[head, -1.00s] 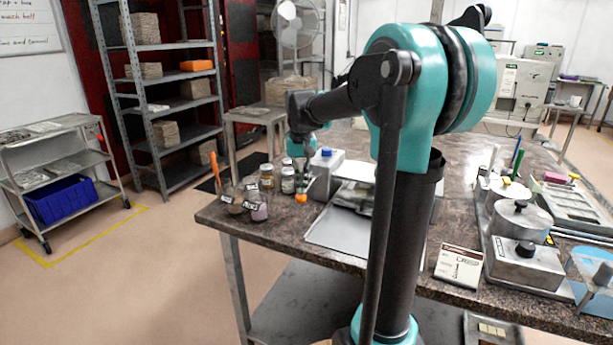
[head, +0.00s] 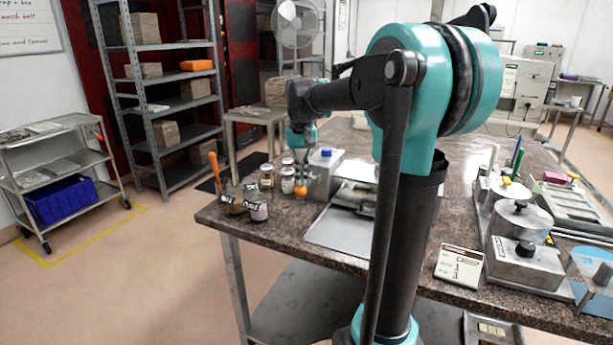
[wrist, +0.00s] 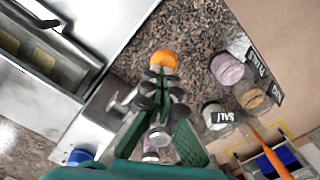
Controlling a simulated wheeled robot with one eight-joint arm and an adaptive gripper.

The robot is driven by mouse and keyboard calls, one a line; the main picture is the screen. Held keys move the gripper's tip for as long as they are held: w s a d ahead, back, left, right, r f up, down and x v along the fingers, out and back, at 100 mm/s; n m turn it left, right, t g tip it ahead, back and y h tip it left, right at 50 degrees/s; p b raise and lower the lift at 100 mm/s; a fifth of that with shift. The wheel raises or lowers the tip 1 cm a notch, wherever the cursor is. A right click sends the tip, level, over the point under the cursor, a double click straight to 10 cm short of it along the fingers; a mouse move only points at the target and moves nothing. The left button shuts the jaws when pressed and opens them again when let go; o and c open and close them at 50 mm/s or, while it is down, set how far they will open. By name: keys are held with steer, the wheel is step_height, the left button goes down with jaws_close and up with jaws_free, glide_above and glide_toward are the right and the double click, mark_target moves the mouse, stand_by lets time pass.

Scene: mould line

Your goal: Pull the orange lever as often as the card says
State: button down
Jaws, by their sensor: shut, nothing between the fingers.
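The orange ball knob of the lever (head: 300,192) is at the front of a grey metal box with a blue cap (head: 322,172), near the bench's left end. My gripper (head: 302,178) points down just above the knob, with its fingers together and nothing held. In the wrist view the knob (wrist: 163,61) shows just beyond my fingertips (wrist: 158,76); I cannot tell whether they touch it. The lever's arm is mostly hidden by my gripper. The white card (head: 458,265) stands at the bench's front edge, right of my arm; its print is too small to read surely.
A metal tray (head: 335,236) lies to the right. Round metal pots (head: 520,222) and a tool tray fill the bench's right side.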

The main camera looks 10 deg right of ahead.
step_height(320, 180, up, 10)
steer(key=shift+f, duration=0.25)
stand_by(0.6)
stand_by(0.7)
steer(key=shift+f, duration=1.95)
stand_by(0.6)
